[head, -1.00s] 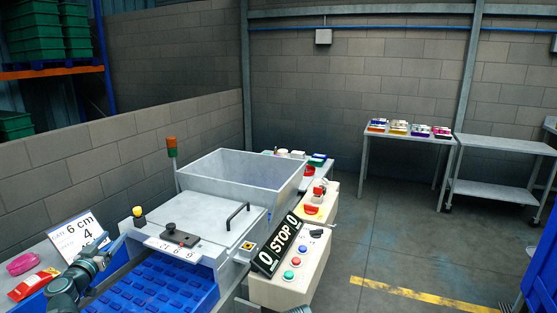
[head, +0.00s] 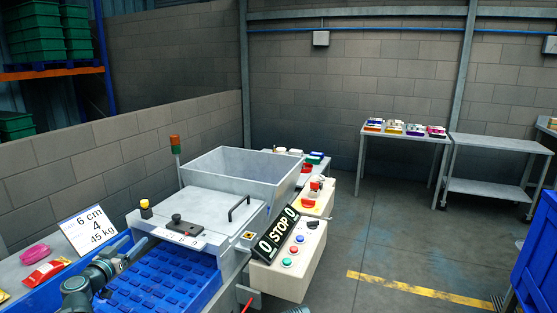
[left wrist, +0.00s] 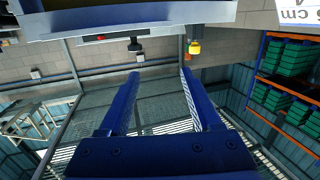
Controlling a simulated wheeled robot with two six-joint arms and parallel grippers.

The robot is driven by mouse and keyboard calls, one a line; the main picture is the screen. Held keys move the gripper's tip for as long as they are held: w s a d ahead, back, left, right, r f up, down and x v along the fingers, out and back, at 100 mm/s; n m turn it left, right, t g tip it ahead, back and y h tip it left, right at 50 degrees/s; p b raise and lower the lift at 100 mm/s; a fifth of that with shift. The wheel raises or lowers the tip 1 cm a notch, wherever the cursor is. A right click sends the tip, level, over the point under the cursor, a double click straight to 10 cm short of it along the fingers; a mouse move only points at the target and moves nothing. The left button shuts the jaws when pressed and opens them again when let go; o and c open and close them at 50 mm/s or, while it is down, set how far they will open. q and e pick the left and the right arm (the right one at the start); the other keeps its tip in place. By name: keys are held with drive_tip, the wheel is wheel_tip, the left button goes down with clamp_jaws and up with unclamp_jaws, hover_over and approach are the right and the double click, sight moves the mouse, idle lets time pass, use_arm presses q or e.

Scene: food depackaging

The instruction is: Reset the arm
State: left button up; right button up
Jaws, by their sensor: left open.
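My left arm comes in at the lower left of the head view, with its gripper (head: 136,250) over the left edge of the blue ribbed belt (head: 165,280) of the machine. In the left wrist view, whose picture is upside down, the two blue fingers (left wrist: 162,82) stand apart with nothing between them. The gripper is open and empty. The grey machine (head: 215,208) with its black handle and open hopper stands just beyond it. My right gripper does not show in the head view.
A control box with a STOP sign (head: 278,233) stands right of the belt. A label card (head: 88,230), a pink pack (head: 35,254) and a red pack (head: 46,272) are at left. A table with colourful packs (head: 405,135) stands far back.

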use_arm(q)
drive_tip(key=s+d+f+m+g+h+p, duration=0.1)
drive_tip(key=s+d+f+g+h, duration=0.2)
drive_tip(key=d, duration=0.8)
drive_tip(key=s+d+f+m+g, duration=0.2)
drive_tip(key=d+f+g, duration=0.2)
drive_tip(key=d, duration=0.6)
drive_tip(key=s+d+f+m+g+h+p, duration=0.1)
drive_tip(key=s+d+f+g+h, duration=0.2)
drive_tip(key=d, duration=0.8)
drive_tip(key=s+d+f+g+y, duration=0.2)
drive_tip(key=s+y, duration=0.1)
drive_tip(key=s, duration=0.3)
drive_tip(key=s+d+f+n+g+y+p, duration=0.1)
drive_tip(key=s+d+f+g+y, duration=0.1)
drive_tip(key=s, duration=0.5)
drive_tip(key=s+d+f+g+y+p, duration=0.1)
drive_tip(key=s+d+f+g+y, duration=0.1)
drive_tip(key=s, duration=0.5)
drive_tip(key=shift+d+g+y, duration=0.3)
drive_tip(key=shift+g+y, duration=0.4)
drive_tip(key=shift+y, duration=0.5)
drive_tip(key=shift+a, duration=0.1)
